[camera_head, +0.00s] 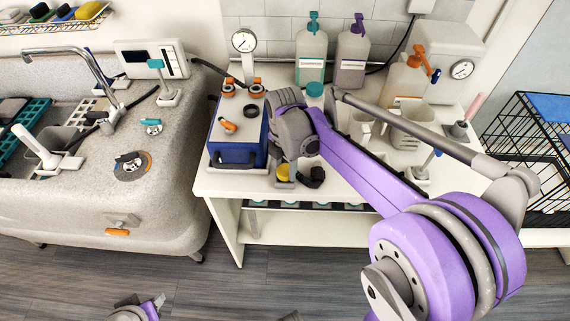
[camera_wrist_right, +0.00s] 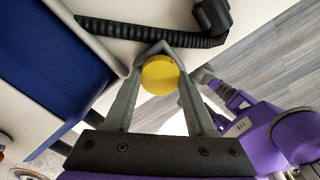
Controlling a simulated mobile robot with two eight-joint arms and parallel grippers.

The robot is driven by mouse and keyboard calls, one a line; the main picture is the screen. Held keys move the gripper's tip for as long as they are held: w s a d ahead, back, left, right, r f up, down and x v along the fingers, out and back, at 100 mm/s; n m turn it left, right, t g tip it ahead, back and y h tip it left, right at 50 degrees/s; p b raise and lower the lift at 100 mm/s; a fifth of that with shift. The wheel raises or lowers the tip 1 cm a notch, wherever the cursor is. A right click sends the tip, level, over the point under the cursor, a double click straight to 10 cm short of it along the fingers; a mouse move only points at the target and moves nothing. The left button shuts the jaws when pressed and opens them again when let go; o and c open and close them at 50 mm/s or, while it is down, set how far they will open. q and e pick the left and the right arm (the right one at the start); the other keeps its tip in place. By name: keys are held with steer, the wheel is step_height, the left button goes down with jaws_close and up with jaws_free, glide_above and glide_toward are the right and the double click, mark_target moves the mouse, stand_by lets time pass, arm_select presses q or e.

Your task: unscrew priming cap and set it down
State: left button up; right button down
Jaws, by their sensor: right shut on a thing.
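The yellow priming cap (camera_wrist_right: 160,76) sits between the fingers of my right gripper (camera_wrist_right: 158,58), which is shut on it. In the head view the cap (camera_head: 283,171) shows as a small yellow patch below my right wrist, by the front edge of the white table. The blue pump box (camera_head: 236,146) stands just left of it, with orange fittings on top. The wrist view does not show clearly whether the cap touches anything else. My left gripper (camera_head: 140,307) is partly in view at the bottom edge, low over the floor, apart from the cap; its jaw opening is unclear.
A black coiled hose (camera_wrist_right: 150,33) lies beside the cap. The white table (camera_head: 229,186) holds pump bottles (camera_head: 311,55), a gauge (camera_head: 244,41) and a jug (camera_head: 361,128) behind my right arm.

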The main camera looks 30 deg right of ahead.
steer(key=shift+f, duration=0.4)
steer(key=shift+c, duration=0.7)
jaws_free()
steer(key=shift+r, duration=0.1)
step_height(320, 180, up, 11)
steer(key=shift+p, duration=0.3)
